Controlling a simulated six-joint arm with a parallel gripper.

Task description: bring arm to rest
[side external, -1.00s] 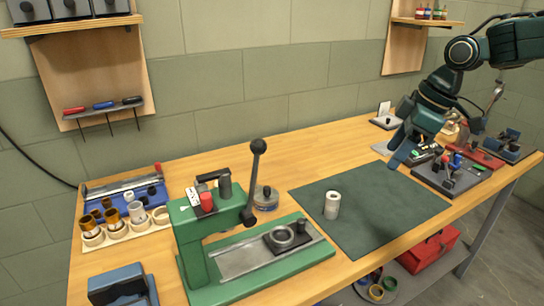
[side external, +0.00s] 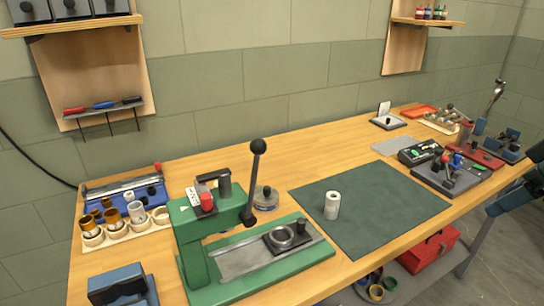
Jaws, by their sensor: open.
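The gripper is open and holds nothing that I can see. A pale grey cylinder (side external: 332,205) stands upright on the dark green mat (side external: 385,200), well away from the gripper.
A green lever press (side external: 225,240) stands at the front left. A holder with rings (side external: 120,230) is behind it on the left. Black and red fixtures (side external: 450,175) crowd the right end. A red toolbox (side external: 430,250) is under the bench. The mat is clear around the cylinder.

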